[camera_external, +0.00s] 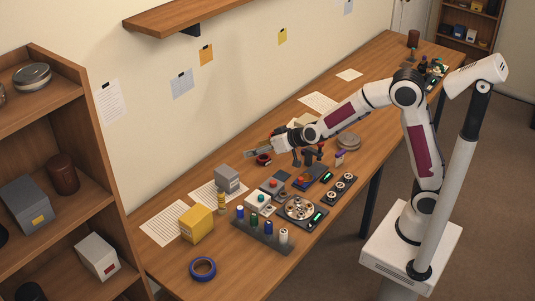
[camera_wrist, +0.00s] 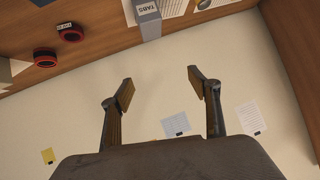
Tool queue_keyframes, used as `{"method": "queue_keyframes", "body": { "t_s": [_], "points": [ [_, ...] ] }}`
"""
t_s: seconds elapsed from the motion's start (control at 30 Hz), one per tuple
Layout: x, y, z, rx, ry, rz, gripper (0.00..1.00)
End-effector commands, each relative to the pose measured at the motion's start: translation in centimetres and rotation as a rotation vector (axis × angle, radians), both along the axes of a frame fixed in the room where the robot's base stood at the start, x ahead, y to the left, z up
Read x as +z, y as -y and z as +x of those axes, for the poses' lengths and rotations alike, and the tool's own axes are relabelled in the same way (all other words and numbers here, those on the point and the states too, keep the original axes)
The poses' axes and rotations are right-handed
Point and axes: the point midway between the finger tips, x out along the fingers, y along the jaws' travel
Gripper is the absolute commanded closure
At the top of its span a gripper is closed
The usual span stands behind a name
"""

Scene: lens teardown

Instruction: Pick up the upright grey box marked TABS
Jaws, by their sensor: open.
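The grey box (camera_external: 228,178) stands on the wooden bench near the wall end of the parts, partly beside a paper sheet. In the wrist view the grey box (camera_wrist: 149,25), with a white TABS label, is at the top middle, cut by the frame edge. My gripper (camera_external: 250,152) is above the bench, behind and to the right of the box in the external view. In the wrist view my gripper (camera_wrist: 160,76) has its two fingers spread with nothing between them, and the box lies beyond the fingertips.
A yellow box (camera_external: 197,224) and blue tape roll (camera_external: 202,268) are nearer the front. Trays of small parts, with a round dish (camera_external: 299,208), lie right of the grey box. Red-and-black rings (camera_wrist: 70,32) lie left of it in the wrist view. The wall (camera_wrist: 270,80) is close.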

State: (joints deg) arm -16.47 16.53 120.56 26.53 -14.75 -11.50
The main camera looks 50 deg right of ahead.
Motion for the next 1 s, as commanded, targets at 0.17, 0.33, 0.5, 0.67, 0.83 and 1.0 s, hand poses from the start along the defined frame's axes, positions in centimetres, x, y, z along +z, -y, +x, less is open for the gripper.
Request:
{"method": "queue_keyframes", "body": {
  "t_s": [0.17, 0.33, 0.5, 0.67, 0.83, 1.0],
  "points": [
    [-2.8, -1.0, 2.4, -0.028, 0.035, -0.016, 0.39],
    [-5.3, -1.7, 4.3, -0.059, 0.073, -0.037, 0.39],
    [-8.0, -2.3, 5.8, -0.091, 0.112, -0.066, 0.39],
    [-10.6, -2.7, 6.8, -0.12, 0.148, -0.098, 0.39],
    [-12.7, -2.8, 7.5, -0.147, 0.179, -0.13, 0.39],
    [-13.7, -2.9, 7.7, -0.16, 0.195, -0.146, 0.39]
  ]
}}
